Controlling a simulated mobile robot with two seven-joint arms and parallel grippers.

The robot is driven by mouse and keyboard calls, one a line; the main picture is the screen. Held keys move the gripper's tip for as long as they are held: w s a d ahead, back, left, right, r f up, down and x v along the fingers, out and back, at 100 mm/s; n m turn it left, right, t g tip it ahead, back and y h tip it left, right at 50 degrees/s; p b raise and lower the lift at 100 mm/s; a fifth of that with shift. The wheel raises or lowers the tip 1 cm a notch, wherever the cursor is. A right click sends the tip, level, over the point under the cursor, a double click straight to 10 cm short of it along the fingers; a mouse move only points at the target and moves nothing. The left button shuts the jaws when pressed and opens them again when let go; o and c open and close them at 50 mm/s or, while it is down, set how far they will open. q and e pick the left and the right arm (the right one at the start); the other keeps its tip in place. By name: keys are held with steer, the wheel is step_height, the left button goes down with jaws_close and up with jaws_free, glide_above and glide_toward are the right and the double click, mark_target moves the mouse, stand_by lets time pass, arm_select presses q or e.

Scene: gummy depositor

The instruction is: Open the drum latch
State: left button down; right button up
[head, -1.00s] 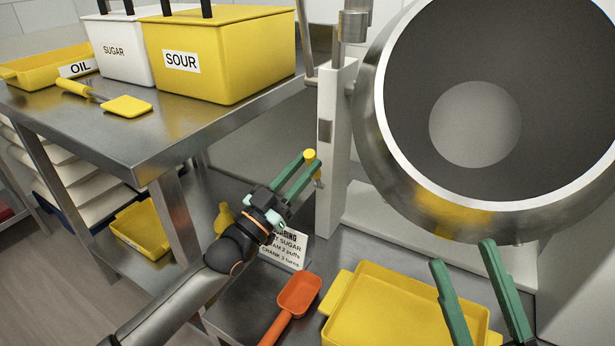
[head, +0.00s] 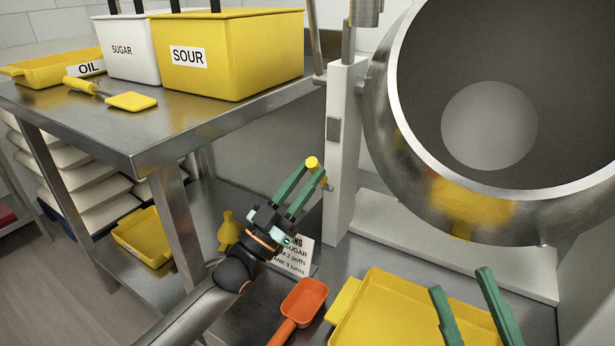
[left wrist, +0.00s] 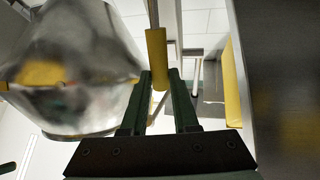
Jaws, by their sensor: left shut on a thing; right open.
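The drum (head: 385,140) is a large steel bowl with a pale rim, its mouth facing me at the upper right. A yellow handle (head: 313,162), which I take to be the drum latch, stands beside the white post at the drum's left. A small metal part shows just below it. My left gripper (head: 314,168) is shut on this handle near its fingertips; its lower part is partly hidden. In the left wrist view the yellow handle (left wrist: 157,58) lies between the green fingers on a metal rod. My right gripper (head: 462,280) is open and empty before the drum, above the yellow tray.
The white post (head: 345,130) is close right of the left gripper. A yellow tray (head: 375,300), an orange scoop (head: 303,298) and a sign card (head: 298,258) are below. The steel table (head: 120,125) with yellow SOUR bin (head: 240,60) and white SUGAR bin (head: 125,65) stands left.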

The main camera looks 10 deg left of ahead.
steer(key=shift+w+f, duration=0.1)
steer(key=shift+w, duration=0.1)
steer(key=shift+c, duration=0.8)
steer(key=w+m, duration=0.2)
steer(key=w+a+f+m, duration=0.1)
steer(key=w+m, duration=0.1)
steer(key=w, duration=0.1)
steer(key=w+a+f+m+h, duration=0.1)
steer(key=w+m, duration=0.1)
steer(key=shift+w+a+f+m+g, duration=0.1)
steer(key=shift+w+f+m+g, duration=0.1)
steer(key=shift+f+m+g, duration=0.1)
jaws_close()
steer(key=w+a+m+g, duration=0.2)
steer(key=w+a+m, duration=0.2)
steer(key=w, duration=0.6)
steer(key=w+a+m+g, duration=0.2)
steer(key=w+a+m, duration=0.3)
steer(key=w+a, duration=0.4)
steer(key=shift+w+f+g, duration=0.25)
steer(key=shift+w+g, duration=0.15)
steer(key=shift+w, duration=0.75)
